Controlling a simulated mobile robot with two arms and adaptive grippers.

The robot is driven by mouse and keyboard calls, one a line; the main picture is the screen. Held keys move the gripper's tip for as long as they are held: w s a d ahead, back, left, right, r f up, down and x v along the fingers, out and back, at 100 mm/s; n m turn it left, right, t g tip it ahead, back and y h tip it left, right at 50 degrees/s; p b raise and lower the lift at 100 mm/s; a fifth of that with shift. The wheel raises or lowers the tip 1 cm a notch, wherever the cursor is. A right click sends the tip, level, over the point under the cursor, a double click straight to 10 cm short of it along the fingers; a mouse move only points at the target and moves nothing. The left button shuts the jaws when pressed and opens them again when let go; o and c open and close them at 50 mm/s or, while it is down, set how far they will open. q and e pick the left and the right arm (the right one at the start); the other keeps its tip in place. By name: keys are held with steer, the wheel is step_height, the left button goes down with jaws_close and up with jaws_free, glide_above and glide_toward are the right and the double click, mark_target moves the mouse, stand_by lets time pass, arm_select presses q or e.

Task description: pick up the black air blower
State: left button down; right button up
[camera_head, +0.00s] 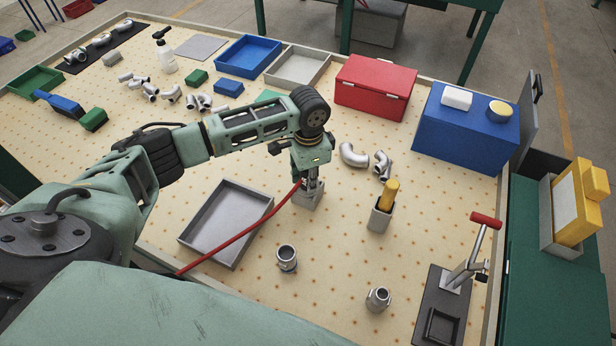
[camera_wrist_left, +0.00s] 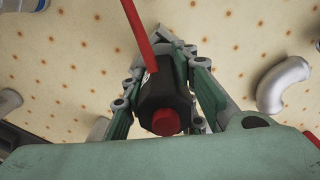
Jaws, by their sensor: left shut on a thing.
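The black air blower (camera_wrist_left: 162,92) shows in the left wrist view as a dark body with a red round end and a red hose or tube (camera_wrist_left: 137,36) running off it. My left gripper (camera_wrist_left: 168,75) is shut on it, one finger on each side. In the head view my left gripper (camera_head: 311,180) points down over a small grey holder (camera_head: 306,199). The blower is mostly hidden there, but the red line (camera_head: 240,232) runs from the gripper down to the left. I cannot tell whether the blower is clear of the holder. My right gripper is out of view.
A grey tray (camera_head: 222,222) lies left of the holder. A second grey holder (camera_head: 380,217) with a yellow item stands to the right. Metal fittings (camera_head: 287,256) stand in front. Curved pipes (camera_head: 353,155), a red box (camera_head: 375,86) and a blue box (camera_head: 462,128) are behind.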

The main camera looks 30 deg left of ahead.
arm_select(q)
steer(key=shift+r, duration=0.15)
step_height(320, 180, up, 4)
steer(key=shift+w+d+b, duration=0.1)
steer(key=shift+d+b, duration=0.05)
steer(key=shift+b, duration=0.55)
steer(key=w+d+r+b, duration=0.2)
steer(key=d+r, duration=0.4)
steer(key=d, duration=0.5)
steer(key=shift+w+r, duration=0.4)
steer(key=shift+w, duration=0.3)
